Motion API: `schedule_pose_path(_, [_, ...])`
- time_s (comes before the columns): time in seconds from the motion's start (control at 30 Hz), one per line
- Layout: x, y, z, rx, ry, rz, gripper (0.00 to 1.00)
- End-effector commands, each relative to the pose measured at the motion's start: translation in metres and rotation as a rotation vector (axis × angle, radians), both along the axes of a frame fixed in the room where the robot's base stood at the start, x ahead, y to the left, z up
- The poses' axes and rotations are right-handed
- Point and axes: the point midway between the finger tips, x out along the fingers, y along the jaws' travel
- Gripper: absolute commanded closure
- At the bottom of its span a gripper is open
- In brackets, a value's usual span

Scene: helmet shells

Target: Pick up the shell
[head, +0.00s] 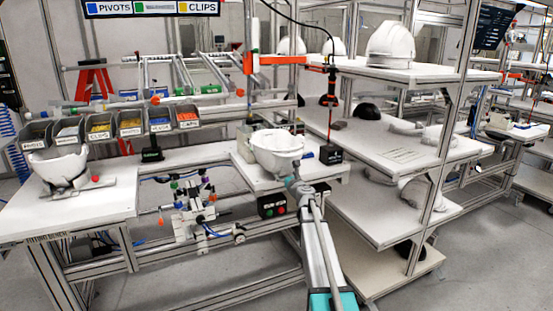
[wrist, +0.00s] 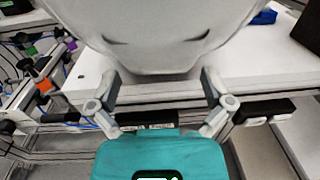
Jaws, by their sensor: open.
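A white helmet shell (head: 277,150) sits, open side up, on the white bench platform (head: 247,176) in the middle of the head view. The same shell (wrist: 155,35) fills the top of the wrist view. My gripper (wrist: 160,88) is open, its two fingers spread left and right at the near lower side of the shell. The fingertips appear close to the shell's wall; I cannot tell whether they touch. In the head view my gripper (head: 292,180) is small and reaches the front of the shell.
Another white shell (head: 58,165) sits on the left bench below a row of parts bins (head: 112,128). A shelf rack (head: 400,155) with white helmets stands close on the right. A control box (head: 272,205) with buttons hangs below the platform.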

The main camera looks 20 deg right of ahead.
Motion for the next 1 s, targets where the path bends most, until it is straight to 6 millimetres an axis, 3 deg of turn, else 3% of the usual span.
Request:
schedule_pose_path(0.13, [-0.0001,-0.0001,0.0000,0.000,0.000,0.000,0.00])
schedule_pose_path(0.6, [0.0000,-0.0001,0.0000,0.000,0.000,0.000,0.87])
schedule_pose_path(1.0, [0.0000,0.0001,0.0029,0.000,0.000,0.000,0.87])
